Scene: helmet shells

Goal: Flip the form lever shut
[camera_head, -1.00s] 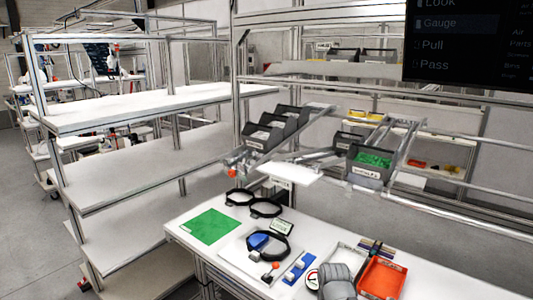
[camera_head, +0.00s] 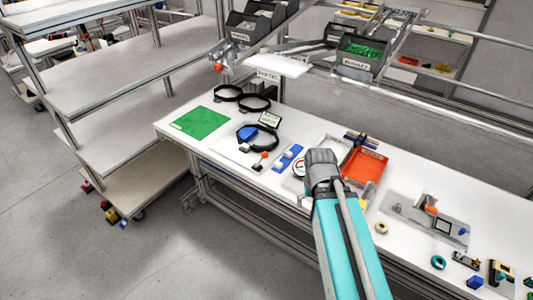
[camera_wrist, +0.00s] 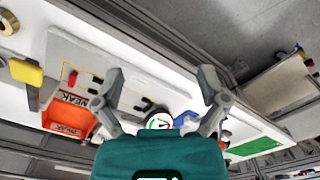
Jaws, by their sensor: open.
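The form is a black ring (camera_head: 257,136) with a blue block (camera_head: 247,133) inside it, on a pale plate on the bench, left of my arm in the head view. The form lever has a red knob (camera_head: 264,154) and stands at the front edge of the ring; its exact angle is too small to tell. My gripper's fingers (camera_wrist: 161,74) are spread and empty in the wrist view, above the bench. In the head view my arm's grey end hides the fingers; it is right of the lever, by the round gauge (camera_head: 299,169). The lever is not clear in the wrist view.
An orange bin (camera_head: 364,167) stands right of my arm. A green mat (camera_head: 201,122) and two black rings lie left and behind. A small sign (camera_head: 269,119) stands behind the form.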

